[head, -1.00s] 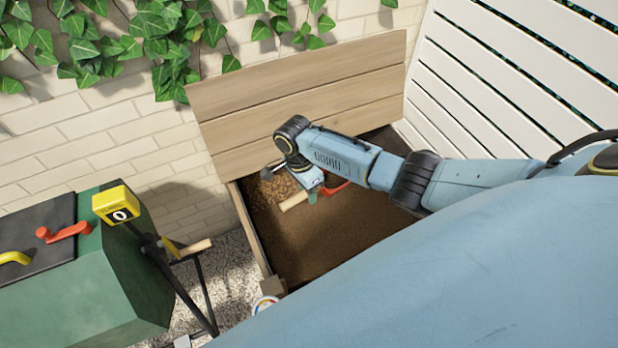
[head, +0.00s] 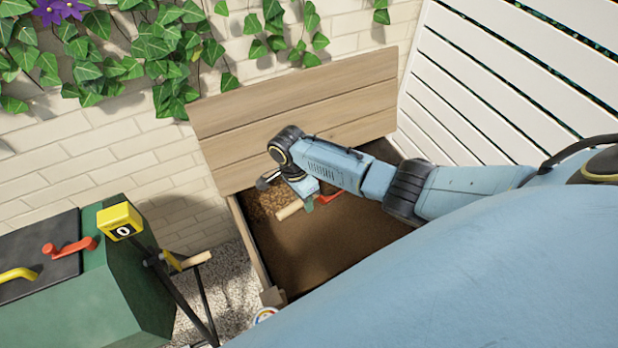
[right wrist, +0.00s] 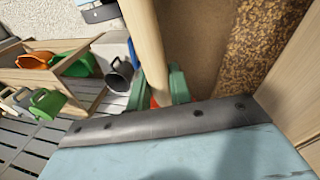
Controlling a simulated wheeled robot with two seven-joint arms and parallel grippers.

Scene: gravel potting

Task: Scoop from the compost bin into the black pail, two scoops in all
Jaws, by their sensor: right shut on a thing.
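The compost bin (head: 247,240) is a wooden box with its plank lid up, holding brown material. My right gripper (head: 308,201) is low inside the bin and shut on the pale wooden handle of a scoop (head: 290,210). A small red part (head: 330,197) shows beside the gripper; most of the scoop is hidden. In the right wrist view the handle (right wrist: 146,45) rises between the green fingers (right wrist: 158,95). My left gripper is not in view.
A green box with a dark lid (head: 130,290) stands at the left. Beside it is a yellow counter reading 0 (head: 119,221) on a dark stand. A white slatted panel (head: 490,90) is at the right. A wooden shelf (right wrist: 45,78) holds green and orange containers.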

